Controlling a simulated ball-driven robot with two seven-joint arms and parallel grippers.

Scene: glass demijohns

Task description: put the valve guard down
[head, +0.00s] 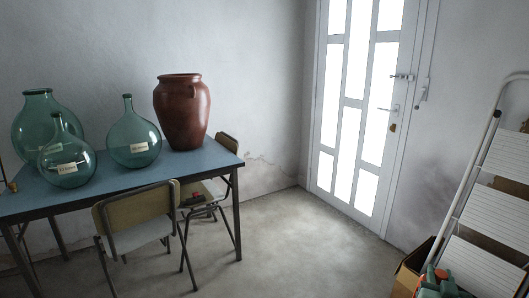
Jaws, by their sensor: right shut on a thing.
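At the bottom right edge, in front of the stepladder, is a small red and teal cluster (437,283), cut off by the frame. I take this to be my right gripper with the valve guard in its jaws. It is too small and cropped to tell the guard's outline from the fingers, or to see whether the guard touches anything below. My left gripper is not in view.
A blue-topped table (215,160) holds several green glass demijohns (134,138) and a brown urn (182,112). Chairs (140,215) stand at it. A cardboard box (408,272) and white stepladder (480,215) are at right. The middle floor (300,245) is clear.

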